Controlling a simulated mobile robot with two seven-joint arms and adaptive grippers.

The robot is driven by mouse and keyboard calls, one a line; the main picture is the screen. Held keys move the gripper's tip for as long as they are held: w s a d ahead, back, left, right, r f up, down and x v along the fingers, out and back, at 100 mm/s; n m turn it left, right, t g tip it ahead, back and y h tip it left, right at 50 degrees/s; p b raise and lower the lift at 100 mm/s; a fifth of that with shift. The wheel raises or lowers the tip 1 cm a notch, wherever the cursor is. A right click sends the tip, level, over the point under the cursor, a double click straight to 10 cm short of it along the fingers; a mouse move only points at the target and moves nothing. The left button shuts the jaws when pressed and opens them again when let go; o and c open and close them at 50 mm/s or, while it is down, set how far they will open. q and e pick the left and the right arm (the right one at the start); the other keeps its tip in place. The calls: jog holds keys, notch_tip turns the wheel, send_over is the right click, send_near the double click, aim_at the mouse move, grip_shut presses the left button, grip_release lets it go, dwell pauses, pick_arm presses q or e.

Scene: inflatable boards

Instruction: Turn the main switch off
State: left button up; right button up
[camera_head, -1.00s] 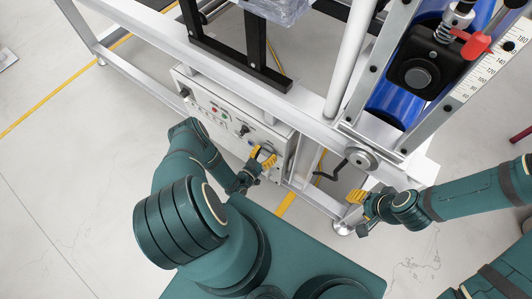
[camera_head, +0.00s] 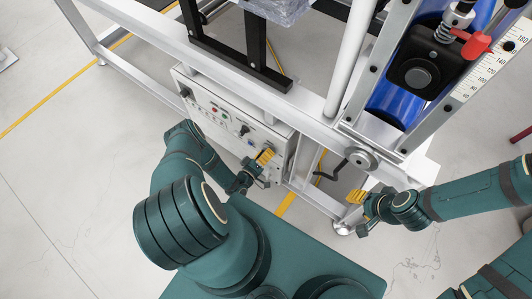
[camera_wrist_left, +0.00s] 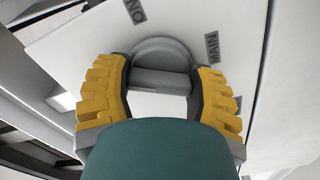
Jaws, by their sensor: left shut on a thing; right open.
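The main switch (camera_wrist_left: 160,55) is a round grey knob with a raised bar, set in a white panel. In the left wrist view, a "MAIN" label (camera_wrist_left: 212,46) sits beside it and an "ON" label (camera_wrist_left: 134,12) near the top. My left gripper (camera_head: 265,157) is at the right end of the control box's front; its yellow-padded fingers (camera_wrist_left: 160,95) are shut on the switch, one on each side of the bar. In the head view the gripper hides the switch. My right gripper (camera_head: 357,199) is open and empty, apart from the frame's lower right corner.
The white control box (camera_head: 225,117) carries several small buttons and knobs and hangs under the machine's metal frame (camera_head: 300,118). A black crank handle (camera_head: 330,173) sticks out right of the box.

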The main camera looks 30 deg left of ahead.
aim_at(270, 137)
pick_arm(q)
jog(key=n, duration=0.5)
jog(key=shift+w+n, duration=0.1)
jog(key=shift+n, duration=0.3)
dwell(0.4)
jog(key=o, duration=1.2)
notch_tip(270, 137, up, 11)
jog(key=shift+w+f, duration=0.1)
jog(key=shift+f, duration=0.05)
jog(key=shift+w+d+f, duration=0.1)
jog(key=shift+w+f, duration=0.05)
jog(key=shift+f, duration=0.05)
jog(key=shift+s+f, duration=0.1)
jog(key=shift+s, duration=0.1)
